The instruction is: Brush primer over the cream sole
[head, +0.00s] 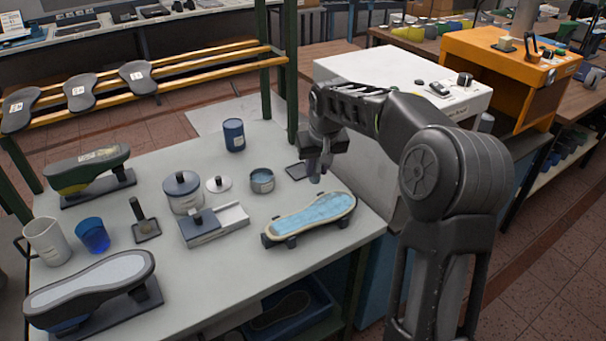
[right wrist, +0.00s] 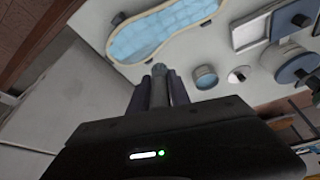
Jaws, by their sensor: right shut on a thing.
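The cream sole (head: 354,203) lies bottom up on a dark stand at the right of the table. Light blue, streaky primer covers most of its face, leaving a cream rim. It also shows in the right wrist view (right wrist: 112,48). My right gripper (head: 318,160) is shut on a brush (head: 316,179), mostly hidden between the fingers, its bluish tip pointing down. The brush also shows in the right wrist view (right wrist: 159,72). The gripper is just beyond the sole's far edge; I cannot tell whether the tip touches anything. My left gripper is not in view.
A white machine (head: 400,85) stands behind. Other lasts and cups fill the table's left.

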